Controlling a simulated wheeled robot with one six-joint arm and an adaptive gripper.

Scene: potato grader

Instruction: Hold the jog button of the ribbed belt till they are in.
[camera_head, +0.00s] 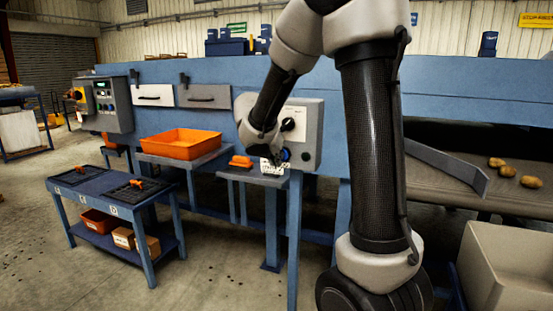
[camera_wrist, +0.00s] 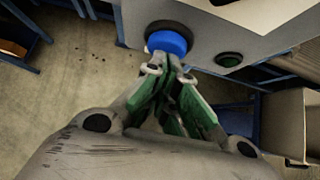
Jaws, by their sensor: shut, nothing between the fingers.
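The grey control box (camera_head: 309,135) on the blue frame carries a black knob and a blue button (camera_head: 286,154). In the wrist view the blue button (camera_wrist: 167,42) sits in a black collar, straight ahead of the fingertips. My gripper (camera_wrist: 168,66) is shut and empty. Its tips overlap the lower edge of the button; I cannot tell whether they press it. In the head view my gripper (camera_head: 274,160) is small and partly hidden by my wrist. The belt (camera_head: 455,183) at the right has 3 potatoes (camera_head: 507,171) on it; its ribs are hard to make out.
A dark green button (camera_wrist: 229,60) sits right of the blue one. A cream bin (camera_head: 512,238) stands below the belt. An orange tray (camera_head: 180,156) is on a side table, and a blue bench (camera_head: 62,183) stands at the left. Open floor lies at the front left.

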